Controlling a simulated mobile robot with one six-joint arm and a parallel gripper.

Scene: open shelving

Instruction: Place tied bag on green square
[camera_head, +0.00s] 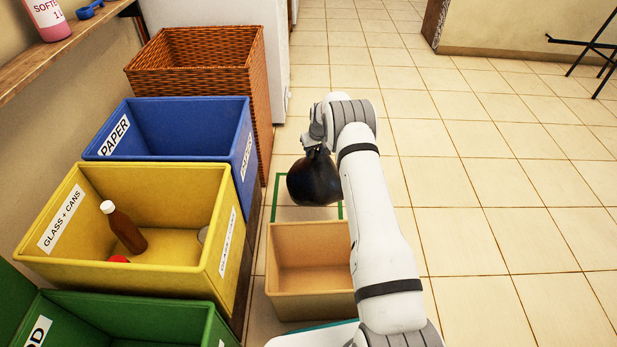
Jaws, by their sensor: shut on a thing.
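The tied bag (314,180) is dark, almost black and rounded, with its gathered neck at the top. My gripper (318,146) is shut on that neck, and the bag hangs below it. The fingertips are small and partly hidden by the wrist. The green square (277,188) is a green outline on the tiled floor. The bag and my arm cover much of it; its left side and parts of its far and right edges show. The bag appears over the square; I cannot tell whether it touches the floor.
An open tan box (285,306) stands on the floor just in front of the square. Yellow (75,262), blue (170,178) and green (130,304) bins and a wicker basket (258,90) line the left.

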